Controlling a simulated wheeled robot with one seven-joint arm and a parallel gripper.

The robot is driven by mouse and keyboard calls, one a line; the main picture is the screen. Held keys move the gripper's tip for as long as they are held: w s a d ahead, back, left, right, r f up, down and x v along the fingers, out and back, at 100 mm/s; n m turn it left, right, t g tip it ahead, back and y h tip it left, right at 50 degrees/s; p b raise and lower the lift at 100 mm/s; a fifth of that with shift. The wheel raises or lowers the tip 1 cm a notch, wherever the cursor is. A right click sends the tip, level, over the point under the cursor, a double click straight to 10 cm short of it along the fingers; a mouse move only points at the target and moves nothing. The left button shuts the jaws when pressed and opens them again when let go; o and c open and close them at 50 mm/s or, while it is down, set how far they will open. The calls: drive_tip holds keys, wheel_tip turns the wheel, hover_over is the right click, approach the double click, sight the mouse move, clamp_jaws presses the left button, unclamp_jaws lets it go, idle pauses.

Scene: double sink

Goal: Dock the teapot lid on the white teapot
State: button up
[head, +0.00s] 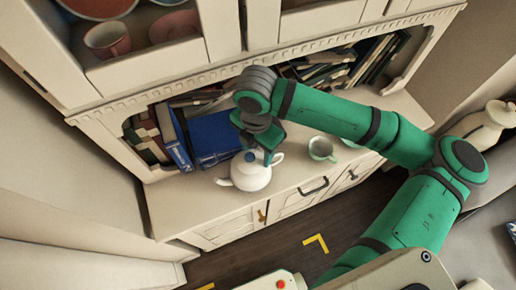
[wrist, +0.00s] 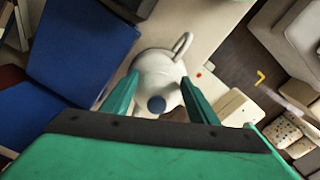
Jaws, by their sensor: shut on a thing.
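The white teapot (head: 251,178) stands on the cabinet's counter, its spout to the left and its handle to the right in the head view. It also shows in the wrist view (wrist: 158,65), with its loop handle pointing up. The teapot lid (wrist: 157,90) is pale with a blue knob (wrist: 156,104) and lies between my fingers. My gripper (head: 258,156) is pointed down over the teapot's top and shut on the lid. The lid is over the pot's mouth, but I cannot tell whether it rests on the rim or is just above it. The mouth is hidden.
Blue books (head: 212,137) stand just behind and left of the teapot. A pale green cup (head: 321,149) stands to its right, with another beyond. The shelf above the counter is close to my arm. The counter (head: 185,199) is bare at front left.

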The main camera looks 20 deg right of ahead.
drive_tip(key=shift+a, duration=0.3)
drive_tip(key=shift+w+d, duration=0.1)
drive_tip(key=shift+d, duration=0.25)
idle(0.3)
drive_tip(key=shift+w+a, duration=0.1)
drive_tip(key=shift+w, duration=0.05)
drive_tip(key=shift+d+r, duration=0.1)
drive_tip(key=shift+d, duration=0.1)
drive_tip(key=shift+a+r, duration=0.3)
drive_tip(key=shift+s+d+r, duration=0.15)
drive_tip(key=shift+s+r, duration=0.05)
drive_tip(key=shift+r, duration=0.2)
